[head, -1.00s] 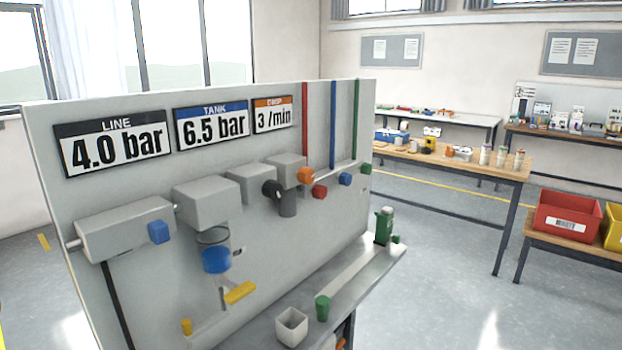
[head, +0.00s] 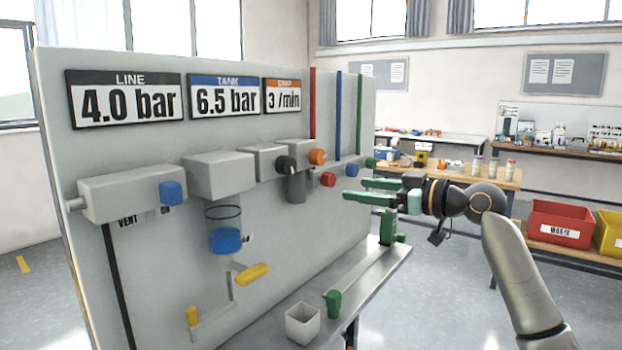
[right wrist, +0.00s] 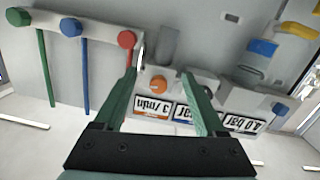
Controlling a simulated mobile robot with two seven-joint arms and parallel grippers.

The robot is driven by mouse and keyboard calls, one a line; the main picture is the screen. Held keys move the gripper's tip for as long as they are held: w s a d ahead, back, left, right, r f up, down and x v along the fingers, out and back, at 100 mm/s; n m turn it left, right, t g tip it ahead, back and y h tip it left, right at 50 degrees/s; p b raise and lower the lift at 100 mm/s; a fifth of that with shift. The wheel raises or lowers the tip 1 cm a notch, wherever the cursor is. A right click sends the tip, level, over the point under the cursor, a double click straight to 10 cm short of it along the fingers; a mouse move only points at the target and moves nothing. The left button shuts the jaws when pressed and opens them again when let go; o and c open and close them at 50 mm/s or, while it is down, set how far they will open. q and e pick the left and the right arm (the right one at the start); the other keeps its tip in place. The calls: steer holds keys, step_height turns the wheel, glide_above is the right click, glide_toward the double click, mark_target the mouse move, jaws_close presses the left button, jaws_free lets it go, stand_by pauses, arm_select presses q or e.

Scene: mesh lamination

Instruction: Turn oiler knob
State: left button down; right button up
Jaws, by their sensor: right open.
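The orange knob (head: 317,157), which I take for the oiler knob, sits on the right end of a grey block on the panel, above a dark grey cylinder (head: 296,188). My right gripper (head: 355,190) is open and empty, its green fingers pointing left toward the panel, to the right of the orange knob. In the right wrist view the orange knob (right wrist: 158,85) appears between the two open fingers (right wrist: 158,77), apart from both; the view is upside down. The orange-headed sign (head: 282,95) reads 3 /min. My left gripper is not in view.
Near the orange knob are a black knob (head: 286,164), a red knob (head: 328,179), a blue knob (head: 352,170) and a green knob (head: 371,162). A green bottle-like part (head: 388,226) stands on the ledge below my gripper. A white cup (head: 303,323) stands at the front.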

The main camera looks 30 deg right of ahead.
steer(key=y, duration=0.1)
glide_toward(322, 158)
steer(key=s, duration=0.2)
steer(key=n, duration=0.1)
steer(key=shift+t, duration=0.3)
steer(key=p+x, duration=0.1)
steer(key=x, duration=0.2)
steer(key=p+x, duration=0.1)
steer(key=x, duration=0.3)
steer(key=p+x, duration=0.1)
steer(key=x, duration=0.2)
steer(key=shift+w+d, duration=0.2)
steer(key=shift+w, duration=0.3)
steer(key=shift+w+a+f, duration=0.15)
steer(key=shift+w+a, duration=0.05)
steer(key=shift+w, duration=0.3)
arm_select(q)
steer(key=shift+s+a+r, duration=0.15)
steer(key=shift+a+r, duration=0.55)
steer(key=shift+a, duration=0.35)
arm_select(e)
jaws_close()
